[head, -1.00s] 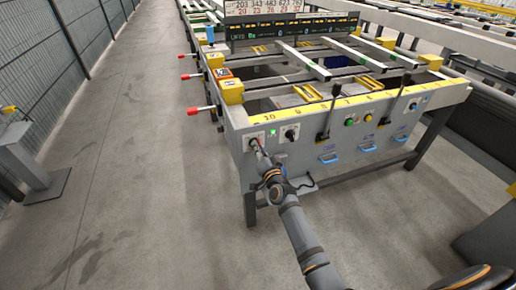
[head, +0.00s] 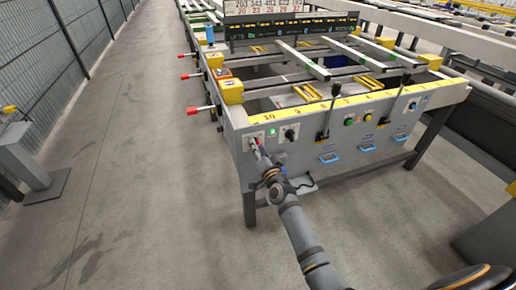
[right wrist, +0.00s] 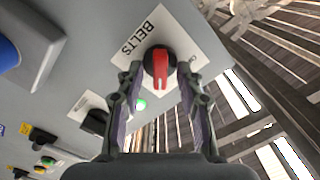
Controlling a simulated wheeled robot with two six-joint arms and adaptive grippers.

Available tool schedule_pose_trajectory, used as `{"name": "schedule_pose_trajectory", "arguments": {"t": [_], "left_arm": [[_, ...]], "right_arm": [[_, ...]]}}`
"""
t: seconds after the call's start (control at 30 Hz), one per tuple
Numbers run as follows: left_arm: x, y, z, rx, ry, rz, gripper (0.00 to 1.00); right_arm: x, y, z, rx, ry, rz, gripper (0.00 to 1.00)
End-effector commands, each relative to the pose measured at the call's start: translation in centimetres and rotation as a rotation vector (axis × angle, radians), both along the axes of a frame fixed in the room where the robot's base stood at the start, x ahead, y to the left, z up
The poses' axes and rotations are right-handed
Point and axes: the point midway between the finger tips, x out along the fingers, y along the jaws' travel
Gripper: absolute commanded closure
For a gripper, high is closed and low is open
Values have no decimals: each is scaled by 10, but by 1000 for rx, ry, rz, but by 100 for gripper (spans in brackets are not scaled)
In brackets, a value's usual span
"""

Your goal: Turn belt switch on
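The belt switch (right wrist: 159,66) is a red knob on a black round base, on a white label plate (right wrist: 140,40) reading "BELTS". In the right wrist view its red handle points down toward my gripper. My right gripper (right wrist: 161,72) has one finger on each side of the knob, with small gaps visible, so it looks open around it. In the head view the right gripper (head: 257,149) is at the left end of the table's front panel, partly hiding the switch. A lit green lamp (right wrist: 140,104) is close by. My left gripper is not in view.
A black rotary switch (right wrist: 95,121) sits beside the lamp. The grey runout table (head: 350,119) also carries black levers, green and yellow buttons and blue handles (head: 329,157). Red-tipped rods (head: 192,110) stick out on its left.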

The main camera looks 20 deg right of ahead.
Motion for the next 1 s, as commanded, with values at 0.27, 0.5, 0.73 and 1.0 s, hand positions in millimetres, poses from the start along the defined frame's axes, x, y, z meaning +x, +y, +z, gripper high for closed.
{"name": "schedule_pose_trajectory", "arguments": {"t": [0.27,0.5,0.73,1.0], "left_arm": [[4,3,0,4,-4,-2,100],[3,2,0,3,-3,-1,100],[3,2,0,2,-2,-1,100],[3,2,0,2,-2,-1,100]], "right_arm": [[-25,-1,-2,-1,3,0,63],[-84,-3,-2,1,4,-1,63],[-116,-4,-1,1,1,0,63],[-120,-4,0,0,0,0,63]]}}
